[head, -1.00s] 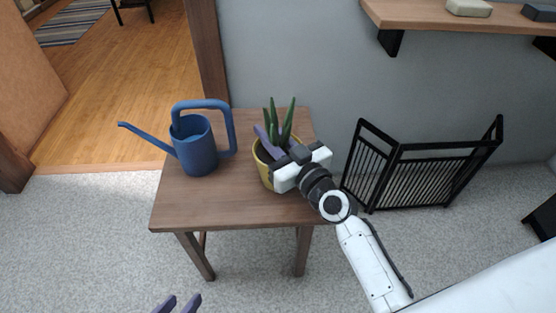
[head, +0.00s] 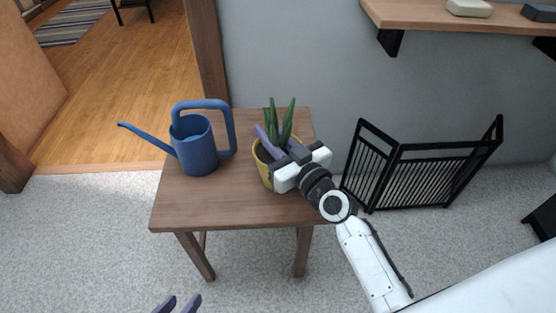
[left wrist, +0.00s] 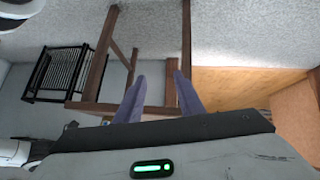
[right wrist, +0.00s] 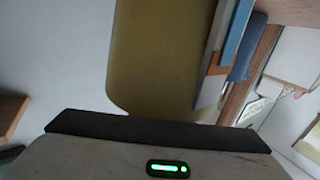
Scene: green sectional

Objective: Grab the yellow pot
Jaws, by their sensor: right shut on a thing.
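The yellow pot (head: 265,176) stands upright near the right edge of the small wooden table (head: 215,212), with a spiky green plant (head: 284,122) in it. My right gripper (head: 274,148) comes in from the right over the pot's rim and is shut on the pot. In the right wrist view the yellow pot (right wrist: 155,60) fills the middle, close to the camera; the fingers are hard to make out there. My left gripper (head: 177,303) shows only its purple fingertips at the bottom of the head view. In the left wrist view its fingers (left wrist: 158,98) are apart and empty.
A blue watering can (head: 196,148) stands on the left part of the table. A black folding screen (head: 430,170) stands on the carpet to the right. A wall shelf (head: 470,22) is at the upper right. The table's front part is clear.

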